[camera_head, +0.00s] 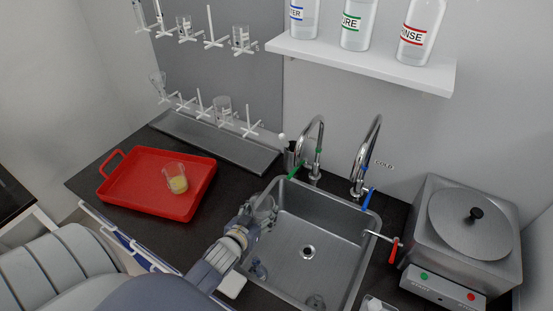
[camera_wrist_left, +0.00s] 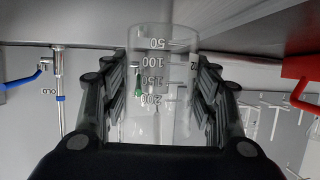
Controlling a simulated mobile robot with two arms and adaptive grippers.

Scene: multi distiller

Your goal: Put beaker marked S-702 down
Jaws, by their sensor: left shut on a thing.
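My left gripper (camera_head: 256,216) is over the left rim of the metal sink (camera_head: 300,225). It is shut on a clear glass beaker (camera_head: 264,203), one finger on each side. In the left wrist view, the beaker (camera_wrist_left: 160,90) stands between the fingers of my gripper (camera_wrist_left: 158,105), and the picture is upside down. Its white scale marks show, and it looks empty. The S-702 mark is not readable; only a small "02" shows at its edge. My fingers hide part of the beaker in the head view. My right gripper is not in view.
A red tray (camera_head: 125,188) left of the sink holds a beaker with yellow contents (camera_head: 175,178). Glassware (camera_head: 316,302) is in the sink. Two taps (camera_head: 318,150) rise behind it. A lidded metal device (camera_head: 460,240) is at right. Wall drying pegs (camera_head: 200,105) hold several beakers.

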